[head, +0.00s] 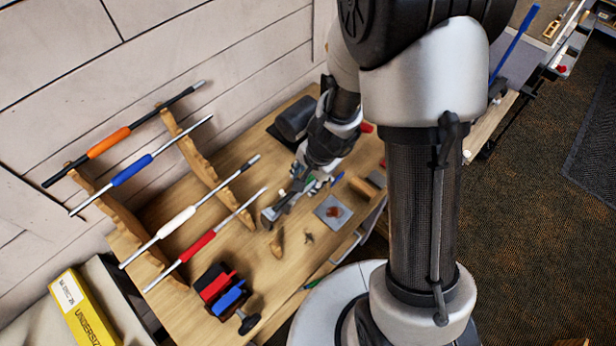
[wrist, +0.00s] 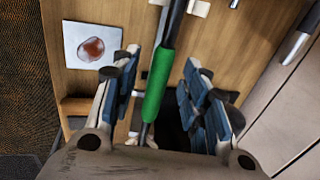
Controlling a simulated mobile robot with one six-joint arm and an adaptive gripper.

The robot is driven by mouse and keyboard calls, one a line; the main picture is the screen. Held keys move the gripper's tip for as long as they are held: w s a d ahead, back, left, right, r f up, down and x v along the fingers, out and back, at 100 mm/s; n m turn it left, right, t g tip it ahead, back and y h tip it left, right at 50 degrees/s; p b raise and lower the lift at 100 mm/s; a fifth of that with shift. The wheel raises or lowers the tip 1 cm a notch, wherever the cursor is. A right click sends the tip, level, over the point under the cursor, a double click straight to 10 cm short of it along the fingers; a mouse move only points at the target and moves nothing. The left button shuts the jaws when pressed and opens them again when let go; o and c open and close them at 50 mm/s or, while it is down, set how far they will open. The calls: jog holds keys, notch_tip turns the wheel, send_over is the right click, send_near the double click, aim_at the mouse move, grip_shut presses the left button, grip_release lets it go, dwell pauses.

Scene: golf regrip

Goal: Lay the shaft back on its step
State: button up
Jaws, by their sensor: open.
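A dark shaft with a green band (wrist: 160,85) runs lengthwise between my gripper's fingers in the wrist view. My gripper (wrist: 160,68) is open, with a finger pair on each side of the band and gaps visible between. In the head view my gripper (head: 306,186) is low over the middle of the bench, and the arm hides most of that shaft. A stepped wooden rack (head: 115,222) at the left bears shafts with orange (head: 108,142), blue (head: 131,170), white (head: 176,222) and red (head: 196,246) bands. I cannot tell what supports the green-banded shaft.
A red and blue vise-like tool (head: 222,290) stands at the bench's front. A pale square with a brown blob (head: 333,211) lies beside my gripper and shows in the wrist view (wrist: 92,46). A yellow box (head: 82,310) is front left.

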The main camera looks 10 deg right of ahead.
jog(key=shift+c, duration=0.3)
grip_shut()
jog(key=shift+w+d, duration=0.6)
jog(key=shift+d, duration=0.3)
dwell(0.8)
jog(key=shift+r+p, duration=0.15)
jog(key=shift+p, duration=0.2)
jog(key=shift+p+v, duration=0.95)
jog(key=shift+v, duration=0.35)
jog(key=shift+r, duration=0.1)
